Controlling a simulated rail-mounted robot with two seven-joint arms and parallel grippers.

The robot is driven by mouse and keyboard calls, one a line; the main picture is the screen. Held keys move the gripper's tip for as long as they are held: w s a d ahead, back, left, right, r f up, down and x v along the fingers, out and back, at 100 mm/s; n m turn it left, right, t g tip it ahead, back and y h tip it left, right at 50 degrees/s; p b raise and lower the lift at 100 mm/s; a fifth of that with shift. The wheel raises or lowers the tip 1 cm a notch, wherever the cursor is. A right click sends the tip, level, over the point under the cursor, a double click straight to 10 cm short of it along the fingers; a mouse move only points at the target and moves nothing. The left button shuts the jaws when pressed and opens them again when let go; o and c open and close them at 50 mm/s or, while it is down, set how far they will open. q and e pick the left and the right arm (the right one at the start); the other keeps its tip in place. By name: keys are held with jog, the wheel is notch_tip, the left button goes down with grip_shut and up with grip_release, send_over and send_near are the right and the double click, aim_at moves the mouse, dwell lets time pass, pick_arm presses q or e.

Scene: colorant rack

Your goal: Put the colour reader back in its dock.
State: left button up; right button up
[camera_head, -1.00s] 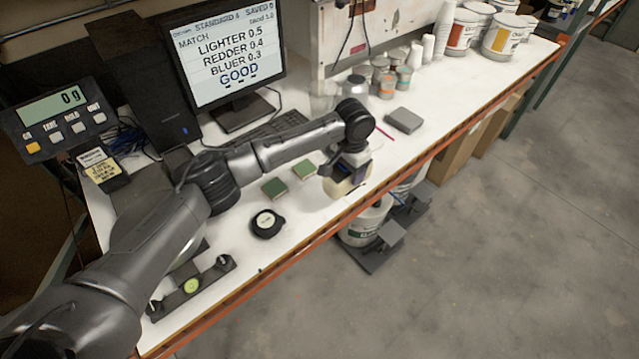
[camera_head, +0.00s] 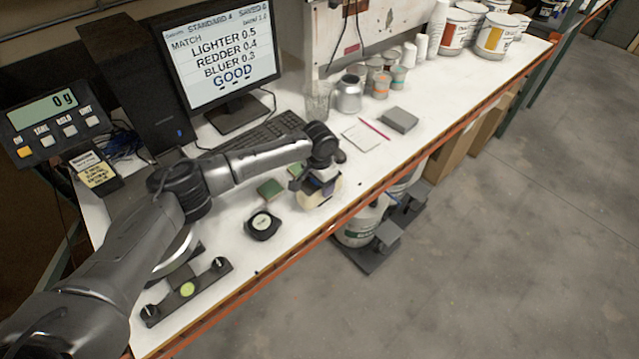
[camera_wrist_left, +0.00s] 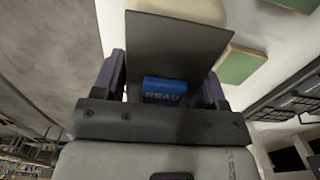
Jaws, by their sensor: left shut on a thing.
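My left gripper (camera_head: 316,186) is shut on the colour reader, above the bench near its front edge. In the head view the reader (camera_head: 318,196) shows as a pale body below the jaws, partly covered by them. In the left wrist view the reader (camera_wrist_left: 178,45) is a dark panel with a blue button marked READ, between the two fingers (camera_wrist_left: 160,90). A round black holder with a pale disc (camera_head: 262,224) is on the bench left of the gripper; I cannot tell for sure that it is the dock. My right gripper is not in view.
Green-topped blocks (camera_head: 270,188) lie just behind and left of the gripper. A notepad (camera_head: 362,137), grey box (camera_head: 400,119) and keyboard (camera_head: 255,135) lie farther back. The bench edge (camera_head: 335,222) is close in front.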

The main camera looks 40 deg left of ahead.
pick_arm(q)
jog(key=shift+w+f, duration=0.1)
jog(key=shift+f, duration=0.05)
jog(key=o, duration=1.5)
jog(key=shift+f, duration=0.15)
notch_tip(320, 180, up, 11)
jog(key=shift+r+p, duration=0.15)
jog(key=shift+p, duration=0.35)
jog(key=shift+o, duration=0.3)
jog(key=shift+r, duration=0.5)
